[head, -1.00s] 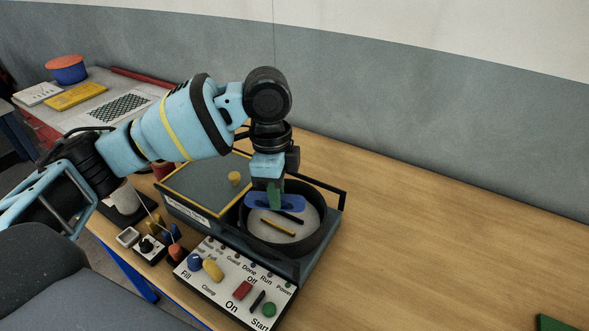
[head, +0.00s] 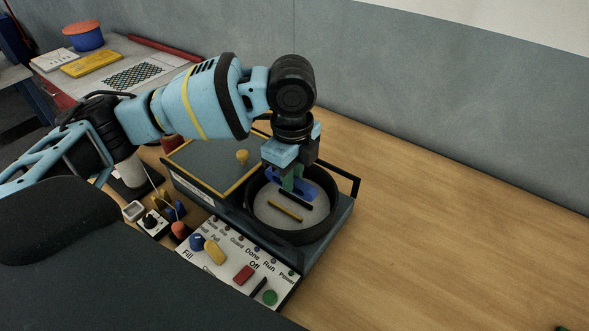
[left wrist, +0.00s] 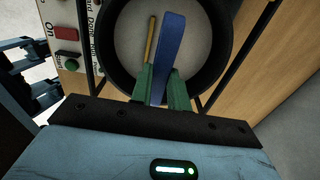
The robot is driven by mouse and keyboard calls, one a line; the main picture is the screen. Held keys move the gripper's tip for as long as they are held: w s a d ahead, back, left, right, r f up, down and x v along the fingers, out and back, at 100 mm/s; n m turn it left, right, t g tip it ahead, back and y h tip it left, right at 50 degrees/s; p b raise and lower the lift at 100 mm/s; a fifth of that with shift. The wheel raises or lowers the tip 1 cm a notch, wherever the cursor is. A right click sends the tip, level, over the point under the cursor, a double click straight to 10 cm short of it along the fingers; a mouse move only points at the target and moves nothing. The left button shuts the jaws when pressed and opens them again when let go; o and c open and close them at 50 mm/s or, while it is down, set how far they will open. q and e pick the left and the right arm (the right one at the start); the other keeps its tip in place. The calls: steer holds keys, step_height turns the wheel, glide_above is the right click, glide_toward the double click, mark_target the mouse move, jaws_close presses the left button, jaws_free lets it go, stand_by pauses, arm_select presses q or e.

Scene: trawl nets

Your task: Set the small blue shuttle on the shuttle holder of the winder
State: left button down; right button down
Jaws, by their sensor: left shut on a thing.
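My left gripper (head: 289,182) is shut on the small blue shuttle (head: 306,190) and holds it over the far part of the winder's round, black-walled bowl (head: 256,221). In the left wrist view the blue shuttle (left wrist: 171,42) stands out between the green fingers (left wrist: 160,88), over the pale bowl floor. A yellow bar (head: 285,212) and a black bar (head: 296,200) lie in the bowl; I cannot tell which part is the shuttle holder. Whether the shuttle touches anything below is unclear. My right gripper is not in view.
The winder's control panel (head: 220,262), with knobs and buttons, is in front of the bowl. A black rail (head: 349,186) stands behind the bowl. The wooden table (head: 450,230) is clear to the right.

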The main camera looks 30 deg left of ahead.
arm_select(q)
steer(key=shift+f+b, duration=0.3)
steer(key=shift+f, duration=2.45)
steer(key=shift+f, duration=0.25)
steer(key=c, duration=1.3)
jaws_free()
steer(key=shift+o, duration=0.2)
steer(key=shift+r+p, duration=0.45)
steer(key=shift+r, duration=3.5)
steer(key=shift+f, duration=0.1)
